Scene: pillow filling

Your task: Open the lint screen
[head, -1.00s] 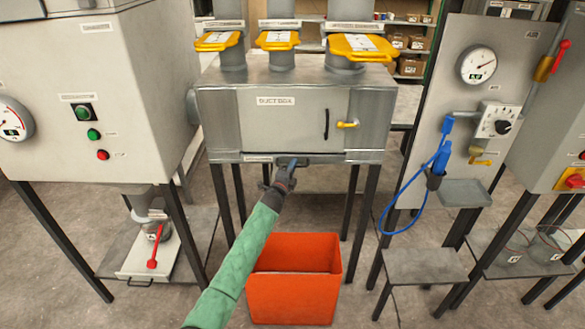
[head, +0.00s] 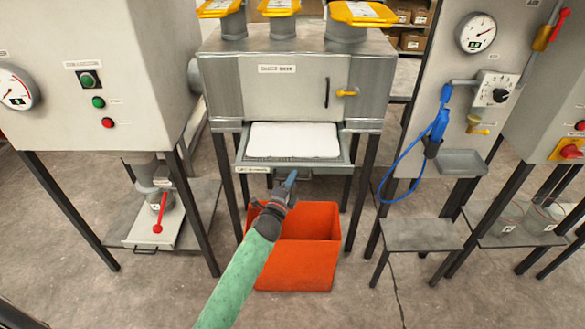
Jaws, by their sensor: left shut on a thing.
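The lint screen (head: 242,161) is a grey drawer pulled out from the bottom of the metal duct box (head: 225,88). A white, flat layer of lint (head: 293,140) lies in it. My left gripper (head: 287,184), on the green-sleeved arm, is shut on the drawer's front handle (head: 305,177). The gripper hides part of the handle. My right gripper is not in view.
An orange bin (head: 300,262) stands on the floor below the drawer, partly behind my left arm. The duct box's dark legs (head: 224,180) flank it. A small grey table (head: 420,235) and a panel with a blue hose (head: 390,190) stand at right.

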